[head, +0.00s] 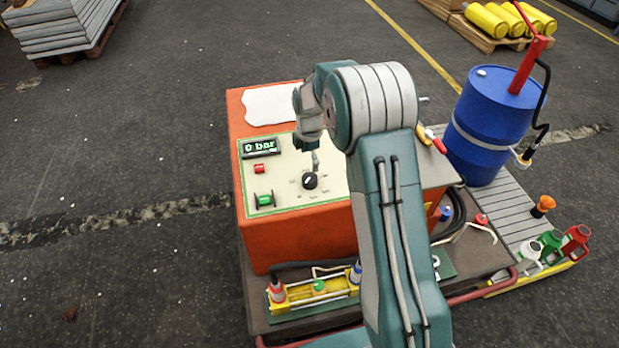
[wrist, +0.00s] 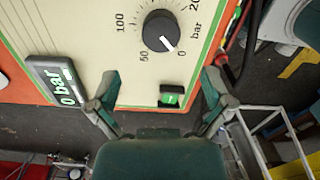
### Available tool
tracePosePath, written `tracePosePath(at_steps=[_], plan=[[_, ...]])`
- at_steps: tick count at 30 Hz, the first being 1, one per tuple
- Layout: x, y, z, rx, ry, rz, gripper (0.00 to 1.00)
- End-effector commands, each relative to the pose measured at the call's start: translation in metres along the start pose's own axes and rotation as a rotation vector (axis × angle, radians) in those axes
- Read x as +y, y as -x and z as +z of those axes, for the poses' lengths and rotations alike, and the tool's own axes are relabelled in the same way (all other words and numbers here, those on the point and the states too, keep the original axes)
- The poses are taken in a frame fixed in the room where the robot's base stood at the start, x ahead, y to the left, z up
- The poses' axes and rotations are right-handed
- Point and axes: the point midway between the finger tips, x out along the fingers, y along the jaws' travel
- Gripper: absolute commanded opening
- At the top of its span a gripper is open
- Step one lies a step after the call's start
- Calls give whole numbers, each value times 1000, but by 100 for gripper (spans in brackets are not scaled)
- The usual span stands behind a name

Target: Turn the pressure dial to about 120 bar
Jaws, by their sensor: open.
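The pressure dial (head: 310,181) is a round black knob on the cream control panel of an orange machine. In the wrist view the dial (wrist: 160,31) has a white pointer line at the 0 mark, with 50, 100 and 200 printed around it. The display (head: 261,147) reads 0 bar, and it also shows in the wrist view (wrist: 56,82). My gripper (head: 315,158) hangs above the panel near the dial. In the wrist view my gripper (wrist: 161,80) has its two fingers spread wide, nothing between them, and the dial lies beyond the fingertips.
A green switch (head: 264,199) and a red button (head: 258,168) sit on the panel left of the dial. A blue drum (head: 490,125) with a red pump stands right of the machine.

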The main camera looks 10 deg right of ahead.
Motion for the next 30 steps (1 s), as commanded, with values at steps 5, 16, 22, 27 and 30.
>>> tracePosePath(at_steps=[5,16,22,27,30], plan=[[-1,-36,0,1,-1,-4,100],[0,-79,0,0,-2,1,100],[0,-81,0,0,-2,1,100],[0,-81,0,0,-2,1,60],[0,-81,0,0,-2,2,19]])
